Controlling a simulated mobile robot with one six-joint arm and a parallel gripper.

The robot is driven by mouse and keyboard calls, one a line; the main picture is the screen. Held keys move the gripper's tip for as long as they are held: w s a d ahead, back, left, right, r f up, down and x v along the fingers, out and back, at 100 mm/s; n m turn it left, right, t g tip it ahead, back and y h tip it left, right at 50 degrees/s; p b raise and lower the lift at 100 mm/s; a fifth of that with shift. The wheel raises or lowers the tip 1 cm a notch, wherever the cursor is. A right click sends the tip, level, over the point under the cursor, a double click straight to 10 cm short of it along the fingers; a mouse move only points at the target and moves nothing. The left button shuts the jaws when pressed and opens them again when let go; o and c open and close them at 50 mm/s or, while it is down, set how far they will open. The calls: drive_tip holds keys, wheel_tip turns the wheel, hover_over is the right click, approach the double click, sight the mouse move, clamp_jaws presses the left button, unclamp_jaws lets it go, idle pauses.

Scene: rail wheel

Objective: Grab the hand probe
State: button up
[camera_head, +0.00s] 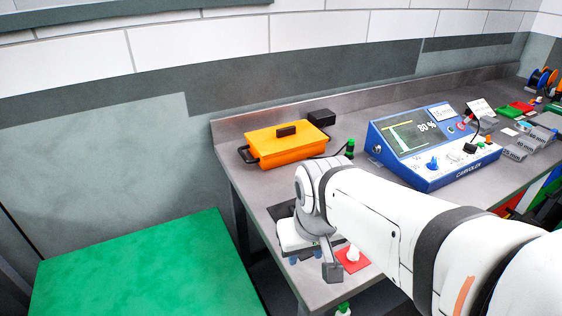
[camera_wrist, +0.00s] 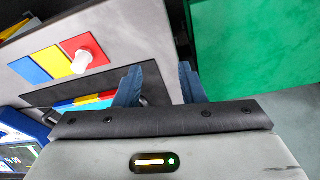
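No thing is plainly marked as the hand probe, so I cannot tell for certain which it is. A white upright piece with a rounded top (camera_wrist: 82,62) stands on the red part of a blue, yellow and red mat (camera_wrist: 45,62). It also shows in the head view (camera_head: 352,252), just right of my gripper (camera_head: 303,261). In the wrist view my gripper (camera_wrist: 160,82) has two blue fingers spread apart, with nothing between them. It is beside the mat, near the bench edge. A cyan thing with a dark handle (camera_wrist: 97,106) is partly hidden behind my gripper.
An orange case (camera_head: 283,146) and a small black box (camera_head: 321,118) stand at the bench's back left. A blue instrument (camera_head: 425,150) reading 80% stands to the right. A green-topped piece (camera_head: 350,149) is between them. A green surface (camera_head: 150,272) lies left of the bench.

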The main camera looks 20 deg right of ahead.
drive_tip(key=shift+o, duration=1.1)
drive_tip(key=shift+w+r, duration=0.15)
drive_tip(key=shift+o, duration=1.1)
drive_tip(key=w+d+r+n+g+p, duration=0.1)
drive_tip(key=w+d+r+p, duration=0.2)
drive_tip(key=w+p, duration=0.3)
drive_tip(key=shift+w+d+r, duration=0.35)
drive_tip(key=shift+w+d, duration=0.2)
drive_tip(key=shift+w, duration=0.35)
drive_tip(key=shift+n+g, duration=0.6)
drive_tip(key=shift+g, duration=0.2)
drive_tip(key=w+d+p, duration=0.1)
drive_tip(key=w+p, duration=0.1)
drive_tip(key=w+d+f+p, duration=0.1)
drive_tip(key=w+d, duration=0.1)
drive_tip(key=w, duration=0.1)
drive_tip(key=w+d+p, duration=0.2)
drive_tip(key=w, duration=0.1)
drive_tip(key=shift+w+d+f+p, duration=0.1)
drive_tip(key=shift+d+f+p, duration=0.15)
drive_tip(key=shift+p, duration=0.1)
drive_tip(key=shift+w+d+f, duration=0.2)
drive_tip(key=shift+w+f, duration=0.05)
drive_tip(key=shift+f, duration=0.35)
drive_tip(key=shift+f+p, duration=1.05)
drive_tip(key=shift+f, duration=2.5)
